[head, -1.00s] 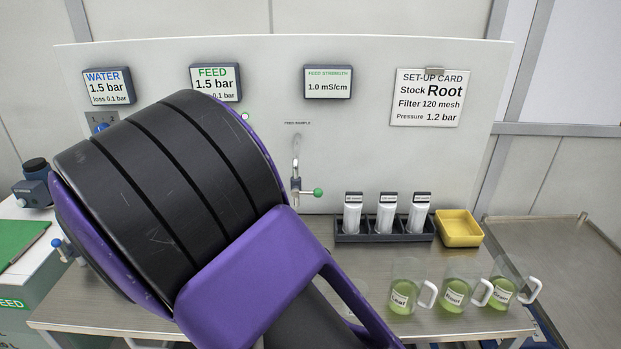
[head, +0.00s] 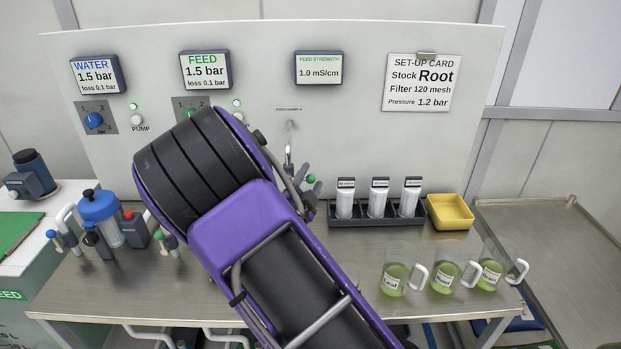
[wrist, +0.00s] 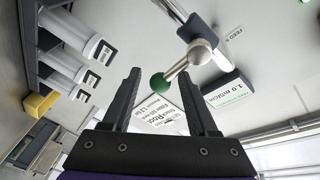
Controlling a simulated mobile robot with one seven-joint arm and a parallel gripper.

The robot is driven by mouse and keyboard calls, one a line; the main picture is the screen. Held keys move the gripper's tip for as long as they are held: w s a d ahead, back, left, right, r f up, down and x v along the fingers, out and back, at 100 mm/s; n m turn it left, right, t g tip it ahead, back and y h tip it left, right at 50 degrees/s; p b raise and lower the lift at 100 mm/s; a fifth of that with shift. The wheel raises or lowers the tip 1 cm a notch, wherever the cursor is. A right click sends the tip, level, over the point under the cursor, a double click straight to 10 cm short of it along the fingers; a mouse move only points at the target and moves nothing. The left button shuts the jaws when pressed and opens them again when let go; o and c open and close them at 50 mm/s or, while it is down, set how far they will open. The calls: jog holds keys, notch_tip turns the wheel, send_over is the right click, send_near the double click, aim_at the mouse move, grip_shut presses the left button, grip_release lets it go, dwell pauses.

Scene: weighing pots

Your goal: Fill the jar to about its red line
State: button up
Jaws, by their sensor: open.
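The feed sample tap (head: 289,155) is on the back panel, with a short lever ending in a green ball (head: 310,179). In the wrist view the green ball (wrist: 158,84) and its metal stem appear between the fingertips of my gripper (wrist: 160,80). My gripper is open, and I cannot tell whether either finger touches the ball. In the head view my arm covers the bench below the tap. No jar with a red line can be made out. Three clear handled jugs (head: 394,279) (head: 444,277) (head: 490,274) with green liquid stand at the right front.
A dark rack (head: 360,217) with three white cartridges and a yellow tray (head: 450,211) stand right of the tap. A blue-topped filter (head: 101,215) and small valves are at the left. Displays and a set-up card (head: 422,84) are on the panel.

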jog(key=shift+w, duration=0.2)
grip_shut()
jog(key=shift+n+b, duration=0.3)
jog(key=r+n+b, duration=0.1)
jog(key=n, duration=0.1)
jog(key=shift+a+r+n+t+b, duration=0.1)
jog(key=shift+r+n+t+b, duration=0.05)
jog(key=shift+n+t+b, duration=0.25)
jog(key=n, duration=0.1)
jog(key=r+n+b, duration=0.1)
jog(key=shift+a+r+n+t, duration=0.1)
jog(key=shift+a+n+t, duration=0.15)
jog(key=shift+n+t, duration=0.15)
jog(key=shift+a+r+n+t+y+b, duration=0.2)
jog(key=shift+a+r+n+y+b, duration=0.05)
jog(key=shift+n, duration=0.65)
jog(key=shift+a+r+n+t+y+b, duration=0.2)
jog(key=shift+r+n, duration=0.1)
jog(key=shift+n, duration=0.6)
jog(key=shift+a+r+n+t+y+b, duration=0.2)
jog(key=shift+a+r+n+y+b, duration=0.05)
jog(key=shift+n, duration=0.65)
